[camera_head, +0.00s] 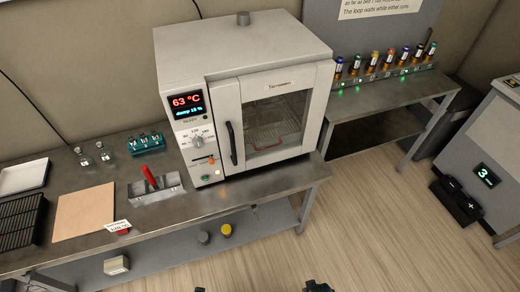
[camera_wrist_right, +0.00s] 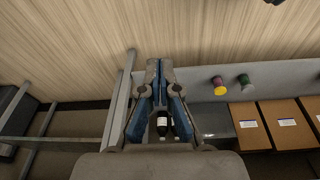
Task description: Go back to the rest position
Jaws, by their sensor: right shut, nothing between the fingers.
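My right gripper (camera_wrist_right: 159,68) fills the middle of the right wrist view. Its two blue-and-grey fingers meet at the tips, with nothing held. In the head view only a small dark part of my right gripper (camera_head: 318,286) shows at the bottom edge, over the floor and apart from the bench. A tiny dark tip (camera_head: 198,290) at the bottom edge, further left, appears to be my left gripper; its fingers cannot be made out.
A white oven (camera_head: 222,60) with its door shut reads 63 °C on the metal bench (camera_head: 265,197). Several vials (camera_head: 372,66) stand behind right. Floor (camera_head: 390,225) in front is clear.

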